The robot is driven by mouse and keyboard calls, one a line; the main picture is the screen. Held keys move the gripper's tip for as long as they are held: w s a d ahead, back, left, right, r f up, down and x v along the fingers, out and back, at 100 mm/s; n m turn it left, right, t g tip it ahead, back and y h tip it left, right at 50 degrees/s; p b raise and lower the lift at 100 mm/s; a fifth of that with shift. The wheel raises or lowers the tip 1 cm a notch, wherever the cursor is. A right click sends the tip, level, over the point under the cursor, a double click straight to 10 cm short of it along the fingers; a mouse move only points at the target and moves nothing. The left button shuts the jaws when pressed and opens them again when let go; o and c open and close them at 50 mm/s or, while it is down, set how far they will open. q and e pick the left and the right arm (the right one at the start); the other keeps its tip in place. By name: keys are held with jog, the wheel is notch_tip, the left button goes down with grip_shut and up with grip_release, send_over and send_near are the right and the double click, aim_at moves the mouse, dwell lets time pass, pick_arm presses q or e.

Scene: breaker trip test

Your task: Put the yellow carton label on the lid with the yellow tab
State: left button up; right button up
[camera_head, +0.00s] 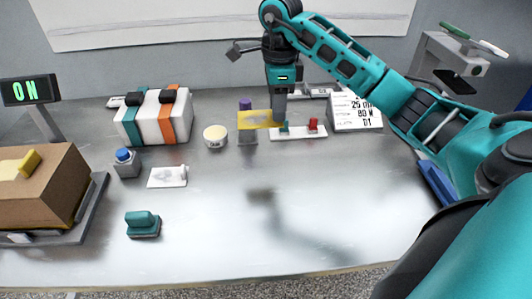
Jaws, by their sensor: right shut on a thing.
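My right gripper (280,118) is shut on the yellow carton label (254,119), a flat yellow piece that sticks out to the left of the fingers. The label is held above the back middle of the table. A brown carton (50,195) stands at the far left, with a yellow tab (30,160) on its lid (62,163). A pale yellow patch lies beside the tab. The gripper is well to the right of the carton and apart from it. My left gripper is not in view.
A white case (152,127) with teal and orange straps, a blue button box (126,163), a round cream-topped tin (215,136) and a white switch plate (168,177) stand between. A teal block (143,224) sits in front. The table's front middle is clear.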

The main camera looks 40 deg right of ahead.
aim_at(275, 164)
notch_tip(275, 164, down, 15)
jog(key=shift+r, duration=0.2)
jog(key=shift+b, duration=0.3)
jog(key=shift+f, duration=0.2)
jog(key=o, duration=1)
